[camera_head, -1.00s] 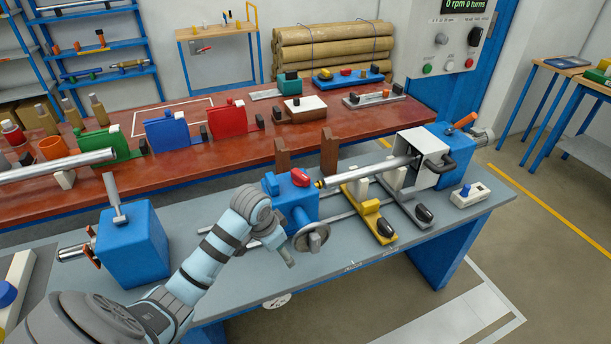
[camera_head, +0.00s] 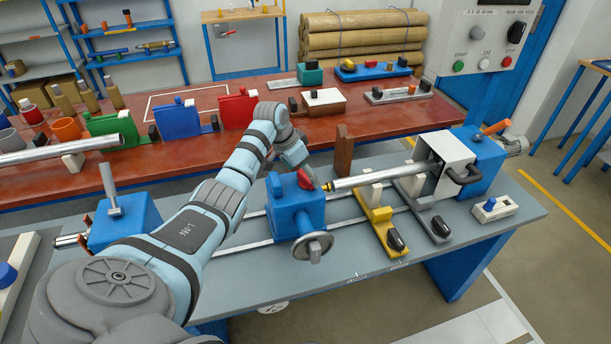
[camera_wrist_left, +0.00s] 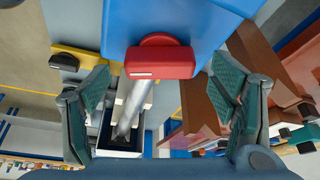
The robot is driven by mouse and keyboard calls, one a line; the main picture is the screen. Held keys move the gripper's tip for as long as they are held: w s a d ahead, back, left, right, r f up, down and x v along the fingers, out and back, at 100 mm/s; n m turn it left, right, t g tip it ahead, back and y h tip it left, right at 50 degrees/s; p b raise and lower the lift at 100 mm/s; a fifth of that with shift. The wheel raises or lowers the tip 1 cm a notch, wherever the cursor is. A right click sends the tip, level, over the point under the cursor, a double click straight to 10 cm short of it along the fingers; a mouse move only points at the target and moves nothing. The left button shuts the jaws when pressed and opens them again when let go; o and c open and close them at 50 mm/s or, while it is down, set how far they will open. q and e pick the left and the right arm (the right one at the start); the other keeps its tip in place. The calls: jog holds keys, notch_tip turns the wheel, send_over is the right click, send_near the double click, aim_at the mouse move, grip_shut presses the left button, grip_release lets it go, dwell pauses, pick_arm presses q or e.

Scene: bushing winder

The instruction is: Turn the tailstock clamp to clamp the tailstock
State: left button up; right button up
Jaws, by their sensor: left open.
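The blue tailstock (camera_head: 295,212) stands on the winder's rails, with its red clamp (camera_head: 304,181) on top and a grey handwheel (camera_head: 313,247) in front. My left gripper (camera_head: 307,172) is at the clamp, reaching over from behind. In the left wrist view, the open left gripper (camera_wrist_left: 161,70) has its two green-padded fingers apart. The red clamp (camera_wrist_left: 160,62) shows between them, with a gap on each side. The blue tailstock body (camera_wrist_left: 165,18) fills the top of that view. In the head view, my gripper partly hides the clamp. My right gripper is not in view.
A metal shaft (camera_head: 385,174) runs right from the tailstock to the winder's head. Yellow (camera_head: 377,217) and grey (camera_head: 427,211) supports stand beneath it. A brown upright post (camera_head: 343,150) stands close behind the tailstock. A blue block with a lever (camera_head: 125,215) is at left.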

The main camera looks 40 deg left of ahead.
pick_arm(q)
jog(key=shift+x, duration=1)
jog(key=shift+s+r, duration=0.15)
jog(key=shift+r, duration=0.1)
jog(key=shift+c, duration=0.4)
jog(key=c, duration=1.1)
jog(key=shift+f+m, duration=0.1)
jog(key=shift+m, duration=0.6)
jog(key=m+b, duration=0.1)
jog(key=m+h+b, duration=0.1)
jog(key=b, duration=0.1)
jog(key=shift+a+f+g, duration=0.15)
jog(key=shift+f+g, duration=0.1)
jog(key=shift+g, duration=0.05)
jog(key=shift+r+m, duration=0.2)
jog(key=shift+m, duration=0.2)
jog(key=shift+r+h, duration=0.1)
jog(key=shift+h, duration=0.2)
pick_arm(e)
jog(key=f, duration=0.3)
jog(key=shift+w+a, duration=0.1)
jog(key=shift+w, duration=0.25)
pick_arm(q)
jog(key=o, duration=1.2)
